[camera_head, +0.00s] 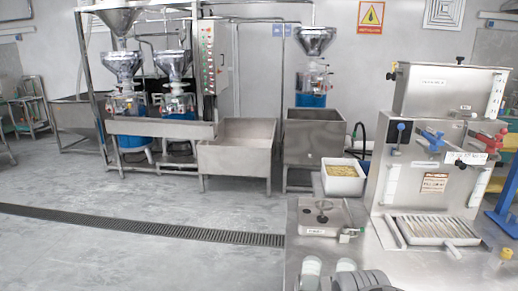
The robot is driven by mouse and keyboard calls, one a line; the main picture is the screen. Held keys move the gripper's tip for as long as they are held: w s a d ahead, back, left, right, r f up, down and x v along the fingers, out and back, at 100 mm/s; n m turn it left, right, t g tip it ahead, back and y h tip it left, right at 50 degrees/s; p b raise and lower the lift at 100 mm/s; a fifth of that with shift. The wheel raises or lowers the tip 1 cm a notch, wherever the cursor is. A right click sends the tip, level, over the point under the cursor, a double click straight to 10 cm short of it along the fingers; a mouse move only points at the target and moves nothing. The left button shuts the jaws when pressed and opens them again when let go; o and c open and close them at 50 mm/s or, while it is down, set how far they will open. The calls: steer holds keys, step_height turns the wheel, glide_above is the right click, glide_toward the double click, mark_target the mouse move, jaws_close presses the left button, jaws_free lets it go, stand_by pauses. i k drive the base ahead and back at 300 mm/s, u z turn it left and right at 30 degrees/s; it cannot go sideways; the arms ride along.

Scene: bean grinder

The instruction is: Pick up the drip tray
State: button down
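The drip tray (436,241) appears to be the shallow, light-coloured tray with a slatted top at the foot of the steel machine (424,184). It lies flat on the steel worktop at the right. A small pale piece, perhaps a handle, shows at its front edge. Grey and white rounded shapes at the bottom edge may be part of my arm, but I cannot tell. My gripper's fingers are not visible, and nothing is seen touching the tray.
A small steel box with a dark knob (322,217) stands left of the tray on the worktop (400,262). Behind it is a white bin of yellowish beans (343,171). Blue (400,128) and red levers stick out above the tray. The floor at left is open.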

mark_target(451, 232)
steer(key=z, duration=1.25)
steer(key=k, duration=0.5)
steer(key=z, duration=1.3)
steer(key=i, duration=1.25)
steer(key=u, duration=3)
steer(key=i, duration=0.25)
steer(key=z, duration=0.15)
